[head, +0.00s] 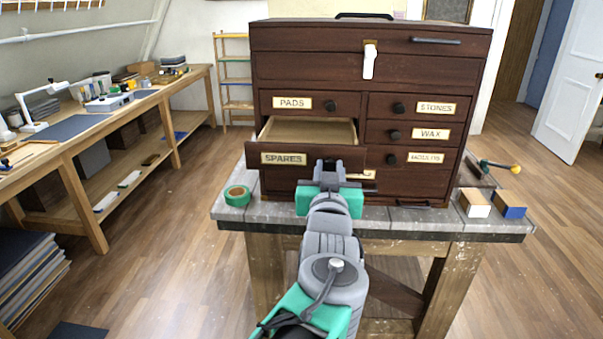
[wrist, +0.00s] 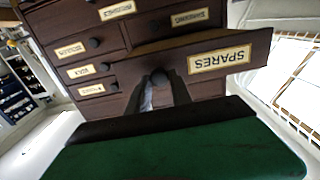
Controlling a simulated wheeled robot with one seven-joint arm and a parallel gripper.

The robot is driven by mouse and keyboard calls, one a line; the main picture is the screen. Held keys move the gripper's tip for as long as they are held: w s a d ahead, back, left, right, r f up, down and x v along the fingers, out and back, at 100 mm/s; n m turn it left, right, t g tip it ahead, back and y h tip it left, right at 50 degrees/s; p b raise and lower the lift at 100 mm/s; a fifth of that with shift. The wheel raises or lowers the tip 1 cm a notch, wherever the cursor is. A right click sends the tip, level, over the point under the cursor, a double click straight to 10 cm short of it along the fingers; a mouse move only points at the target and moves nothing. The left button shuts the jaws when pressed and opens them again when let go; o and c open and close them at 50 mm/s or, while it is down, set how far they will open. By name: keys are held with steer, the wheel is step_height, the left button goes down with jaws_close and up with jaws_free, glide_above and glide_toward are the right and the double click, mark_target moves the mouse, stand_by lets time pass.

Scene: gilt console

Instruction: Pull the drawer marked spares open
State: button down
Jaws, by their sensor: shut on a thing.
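The drawer marked spares (head: 308,168) is on the lower left of the dark wooden chest (head: 345,38). It stands partly pulled out, and its pale, empty-looking inside shows from above. My gripper (head: 330,166) is in front of the right part of its face and hides the knob in the head view. In the wrist view the SPARES label (wrist: 220,60) appears upside down. There the dark round knob (wrist: 159,76) sits between the fingertips of my gripper (wrist: 160,88), which is shut on it.
The chest stands on a grey-topped bench (head: 400,222). Green tape (head: 237,195) lies at its left front, and two small blocks (head: 474,203) at its right. The pads drawer (head: 310,103) above is closed. A long workbench (head: 70,150) stands left, with open floor between.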

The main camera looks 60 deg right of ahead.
steer(key=v, duration=0.1)
steer(key=b+v, duration=0.2)
steer(key=shift+a+f, duration=0.2)
steer(key=shift+f, duration=0.05)
steer(key=shift+s+a+r+b, duration=0.1)
steer(key=shift+a+r+b, duration=0.1)
steer(key=shift+a+b, duration=0.15)
steer(key=c, duration=1.2)
jaws_free()
steer(key=shift+o, duration=0.2)
steer(key=shift+r, duration=0.15)
